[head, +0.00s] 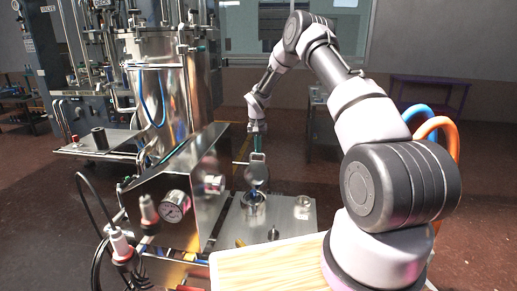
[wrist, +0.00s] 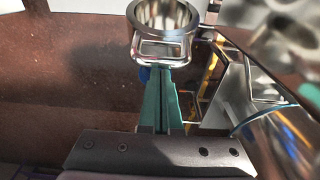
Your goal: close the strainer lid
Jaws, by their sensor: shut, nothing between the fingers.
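The strainer (head: 252,204) is a short round metal housing on a steel plate. Its round shiny lid (head: 258,174) stands raised above it, open. In the wrist view the round metal piece with a dark hollow (wrist: 164,14) and a rectangular loop handle (wrist: 160,58) appears to be the lid. My gripper (head: 256,146) is above the lid, pointing down. Its teal fingers (wrist: 160,72) are shut and empty, with their tips at the loop's near edge. I cannot tell whether they touch it. The lid's hinge is not clear.
A steel panel (head: 210,190) stands upright just left of the strainer, with a pressure gauge (head: 175,206) beside it. A large steel tank (head: 175,85) stands behind at left. A wooden board (head: 270,262) lies in front.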

